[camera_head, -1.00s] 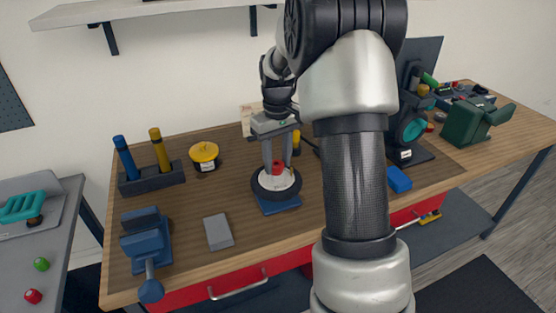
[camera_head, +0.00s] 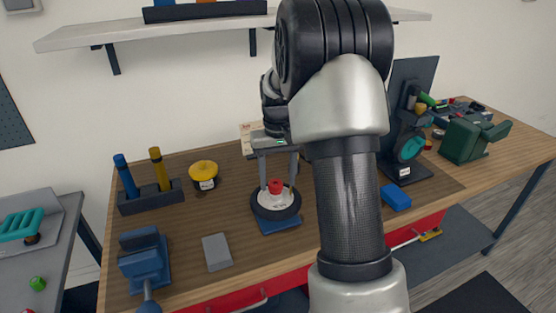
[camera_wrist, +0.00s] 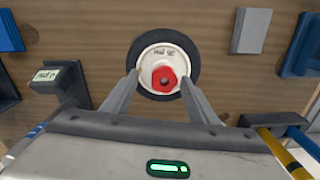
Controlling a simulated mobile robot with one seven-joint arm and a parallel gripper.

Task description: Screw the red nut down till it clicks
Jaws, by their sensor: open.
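The red nut (camera_head: 275,186) sits at the centre of a white hub inside a black wheel (camera_head: 275,213), which rests on a blue base (camera_head: 279,227) on the workbench. In the wrist view the red nut (camera_wrist: 164,79) shows as a red hex with a round hole, on the white disc (camera_wrist: 150,57). My gripper (camera_head: 277,180) is above the wheel, pointing down. Its fingers stand wide apart, one on each side of the nut, with clear gaps. It holds nothing. In the wrist view my gripper (camera_wrist: 160,80) is open around the nut's sides without touching it.
A grey block (camera_head: 217,252) and a blue vise (camera_head: 145,262) are at the left front. A yellow round container (camera_head: 204,175) and a rack (camera_head: 151,197) with blue and yellow handles stand behind. A blue block (camera_head: 396,197) and a dark machine (camera_head: 408,150) are to the right.

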